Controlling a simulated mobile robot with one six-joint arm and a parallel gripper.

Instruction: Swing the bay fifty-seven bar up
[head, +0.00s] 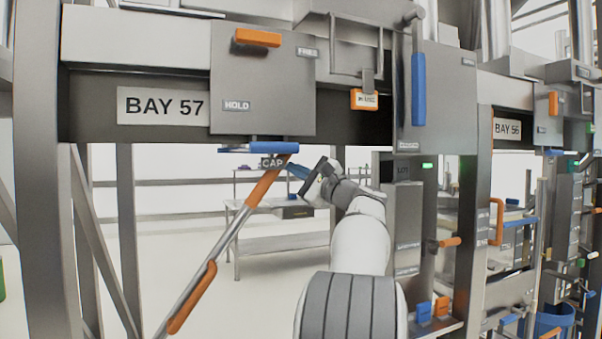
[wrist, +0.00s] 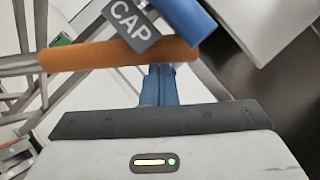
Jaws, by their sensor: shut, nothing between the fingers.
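The bay 57 bar (head: 237,228) hangs at a slant below the BAY 57 sign (head: 162,106). It is a grey rod with an orange grip low down and an orange section at its upper end. That orange section crosses the wrist view (wrist: 110,55). A CAP tag (head: 272,162) sits by its top end; it also shows in the wrist view (wrist: 131,22). My gripper (head: 292,171) is shut and empty, its blue fingertips (wrist: 160,72) close against the orange section's lower side. I cannot tell whether they touch it.
A grey HOLD plate (head: 262,85) with an orange handle (head: 257,37) is above the bar, with a blue ledge (head: 260,148) under it. A blue upright handle (head: 418,90) and a grey cabinet (head: 403,215) stand right of my arm. A table (head: 285,242) stands behind.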

